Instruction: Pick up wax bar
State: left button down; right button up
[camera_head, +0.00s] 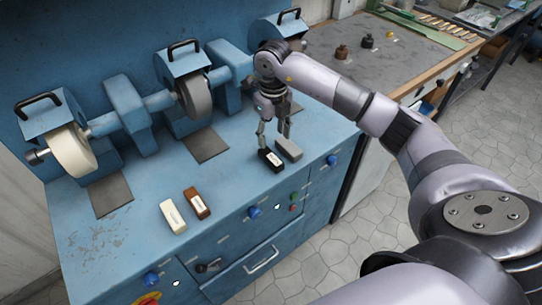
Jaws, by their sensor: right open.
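Several wax bars lie on the blue bench top. A white bar (173,216) and a brown bar (197,203) lie side by side near the middle of the bench. A black bar (271,160) with a pale label and a grey bar (289,149) lie close together further right. My right gripper (273,143) points down, just above and behind the black and grey bars. Its fingers are apart with nothing between them. Whether a fingertip touches a bar cannot be told. My left gripper is not in view.
The blue polishing bench (130,235) carries a cream wheel (71,152) and a grey wheel (195,97) behind the bars. Knobs and a drawer handle (261,261) are on its front. A grey-topped table (400,68) with small bottles stands at the back right.

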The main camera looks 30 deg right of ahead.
send_over(273, 158)
notch_tip(273, 158, down, 4)
jog(key=shift+a+f+p, duration=0.1)
jog(key=shift+f+p, duration=0.15)
jog(key=shift+p, duration=0.15)
notch_tip(273, 158, down, 5)
jog(key=shift+r+p, duration=0.1)
jog(key=shift+p, duration=1)
jog(key=shift+f, duration=0.3)
jog(key=shift+c, duration=0.4)
grip_shut()
jog(key=shift+r, duration=0.15)
